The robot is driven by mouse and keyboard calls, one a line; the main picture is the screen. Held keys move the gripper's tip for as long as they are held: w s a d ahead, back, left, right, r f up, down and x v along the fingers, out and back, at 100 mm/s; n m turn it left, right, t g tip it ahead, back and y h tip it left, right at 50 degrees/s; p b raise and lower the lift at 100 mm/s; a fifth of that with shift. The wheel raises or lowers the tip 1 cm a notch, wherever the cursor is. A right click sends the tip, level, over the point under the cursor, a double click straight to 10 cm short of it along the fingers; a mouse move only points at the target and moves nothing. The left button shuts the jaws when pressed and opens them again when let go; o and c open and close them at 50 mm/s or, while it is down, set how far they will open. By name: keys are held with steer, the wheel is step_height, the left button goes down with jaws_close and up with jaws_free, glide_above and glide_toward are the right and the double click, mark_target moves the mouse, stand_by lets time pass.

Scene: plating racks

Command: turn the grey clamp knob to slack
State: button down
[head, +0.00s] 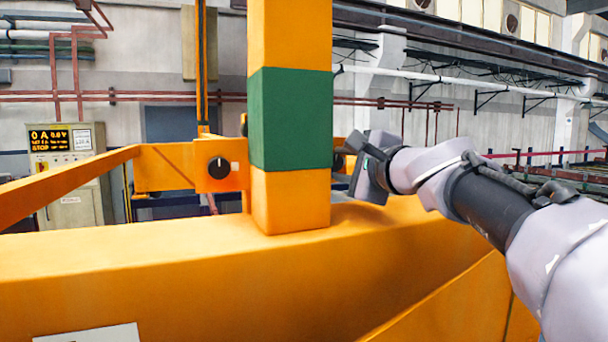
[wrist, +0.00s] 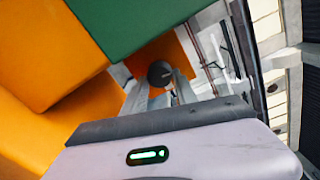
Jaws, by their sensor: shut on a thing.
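The grey clamp knob (wrist: 160,72) is a dark round knob on an orange bracket (wrist: 176,48) in the wrist view. The two fingers of my gripper (wrist: 161,82) reach out to it, one on each side, and are shut on it. In the head view my gripper (head: 347,160) is just right of the green-banded orange post (head: 290,120). A bit of a dark knob (head: 338,161) shows at the post's right edge there. The post hides part of that bracket. I cannot read the knob's turn angle.
Another black knob (head: 219,168) with a white mark is on an orange bracket left of the post. A wide orange beam (head: 150,270) crosses the front below my arm. A control box with a lit display (head: 50,138) stands at the back left.

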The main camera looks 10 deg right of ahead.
steer(key=shift+n+b, duration=0.35)
steer(key=shift+n, duration=0.15)
stand_by(0.3)
steer(key=c, duration=1)
jaws_free()
steer(key=shift+o, duration=0.2)
steer(key=shift+s, duration=0.1)
